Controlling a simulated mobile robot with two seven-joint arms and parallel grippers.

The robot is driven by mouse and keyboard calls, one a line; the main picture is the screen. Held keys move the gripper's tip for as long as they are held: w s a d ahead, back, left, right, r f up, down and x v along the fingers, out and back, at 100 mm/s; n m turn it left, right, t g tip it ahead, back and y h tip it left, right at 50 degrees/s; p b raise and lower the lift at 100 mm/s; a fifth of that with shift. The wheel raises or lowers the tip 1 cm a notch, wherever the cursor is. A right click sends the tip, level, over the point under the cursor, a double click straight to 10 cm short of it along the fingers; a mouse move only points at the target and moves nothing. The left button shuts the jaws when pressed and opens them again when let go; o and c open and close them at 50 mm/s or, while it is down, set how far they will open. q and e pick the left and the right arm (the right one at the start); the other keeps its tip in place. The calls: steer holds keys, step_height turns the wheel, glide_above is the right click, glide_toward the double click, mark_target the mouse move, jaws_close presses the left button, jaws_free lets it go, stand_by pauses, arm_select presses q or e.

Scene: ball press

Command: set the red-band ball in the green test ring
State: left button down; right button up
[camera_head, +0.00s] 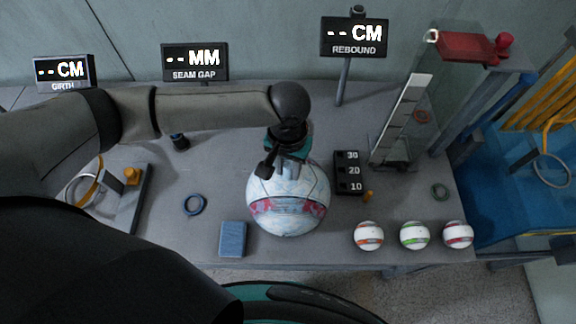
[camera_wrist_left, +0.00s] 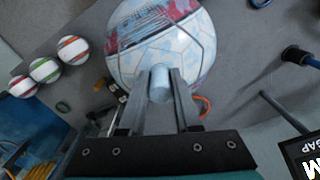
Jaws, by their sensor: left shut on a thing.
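The small white ball with a red band (camera_head: 458,235) rests at the right end of the row on the table's front right. It also shows at the left of the left wrist view (camera_wrist_left: 22,87). The green ring (camera_head: 440,191) lies flat on the table behind that ball, empty. My left gripper (camera_head: 287,157) is far to the left of both, at the upper side of a large white ball (camera_head: 288,207) with a red patterned band. In the left wrist view its fingers (camera_wrist_left: 160,80) are shut on a pale blue cylindrical peg (camera_wrist_left: 160,88) at the large ball.
An orange-band ball (camera_head: 368,236) and a green-band ball (camera_head: 415,235) stand left of the red-band ball. A black numbered block (camera_head: 348,173) and a tall scale (camera_head: 402,120) stand behind. A blue block (camera_head: 233,239) and blue ring (camera_head: 194,204) lie left.

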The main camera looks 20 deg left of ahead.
arm_select(q)
steer(key=shift+f, duration=0.1)
steer(key=c, duration=0.6)
jaws_free()
step_height(320, 180, up, 12)
steer(key=shift+r+p, duration=0.25)
steer(key=shift+p, duration=0.45)
